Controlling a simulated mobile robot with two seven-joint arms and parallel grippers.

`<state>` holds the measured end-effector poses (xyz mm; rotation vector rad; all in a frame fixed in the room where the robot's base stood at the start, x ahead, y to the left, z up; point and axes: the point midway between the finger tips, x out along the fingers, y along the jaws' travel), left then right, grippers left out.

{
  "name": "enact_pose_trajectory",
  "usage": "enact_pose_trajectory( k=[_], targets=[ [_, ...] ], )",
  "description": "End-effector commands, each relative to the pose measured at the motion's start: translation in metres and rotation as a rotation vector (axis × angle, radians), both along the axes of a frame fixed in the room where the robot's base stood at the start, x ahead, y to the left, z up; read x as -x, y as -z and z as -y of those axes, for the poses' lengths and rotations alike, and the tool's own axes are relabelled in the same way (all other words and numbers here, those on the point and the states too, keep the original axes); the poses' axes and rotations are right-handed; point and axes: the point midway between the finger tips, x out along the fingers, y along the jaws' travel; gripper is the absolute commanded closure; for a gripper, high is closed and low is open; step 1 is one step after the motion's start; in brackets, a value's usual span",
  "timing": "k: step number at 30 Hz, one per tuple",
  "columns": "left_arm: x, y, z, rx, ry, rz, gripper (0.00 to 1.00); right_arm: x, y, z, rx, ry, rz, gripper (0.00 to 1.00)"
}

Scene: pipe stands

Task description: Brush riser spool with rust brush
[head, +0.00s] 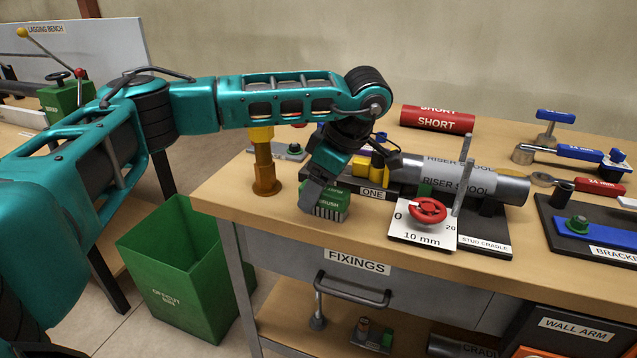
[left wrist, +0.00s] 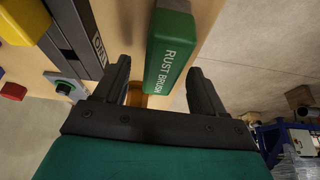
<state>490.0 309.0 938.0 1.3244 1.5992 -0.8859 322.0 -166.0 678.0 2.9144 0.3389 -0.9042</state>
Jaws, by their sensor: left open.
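The rust brush (head: 331,201), a green block with pale bristles, stands on the bench near its front left corner. My left gripper (head: 314,192) is open and reaches down at the brush, partly hiding it. In the left wrist view the brush (left wrist: 171,52) shows its label between the two spread fingers (left wrist: 158,68), closer to the right-hand finger; I cannot tell whether either touches it. The riser spool (head: 478,183), a grey labelled cylinder, lies sideways in the stud cradle (head: 484,245) to the right of the brush. My right gripper is out of view.
A plate with a red handwheel (head: 428,211) stands in front of the spool. A yellow-brown post (head: 265,170) is left of the brush. A red SHORT cylinder (head: 437,119) lies behind. A bracket board (head: 607,252) is at right. A green offcut bin (head: 178,270) stands on the floor.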

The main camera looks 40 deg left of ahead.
Motion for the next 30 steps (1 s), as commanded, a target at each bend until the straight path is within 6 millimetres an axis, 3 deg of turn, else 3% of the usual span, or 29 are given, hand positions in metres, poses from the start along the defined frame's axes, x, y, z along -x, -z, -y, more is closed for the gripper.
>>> enact_pose_trajectory(
  k=[22,30],
  targets=[
    [0.000,0.015,0.000,-0.001,0.000,0.001,0.30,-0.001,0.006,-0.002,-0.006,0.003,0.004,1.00],
    [0.000,0.015,0.000,0.000,0.000,0.000,0.54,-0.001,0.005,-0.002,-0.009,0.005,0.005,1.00]
  ],
)
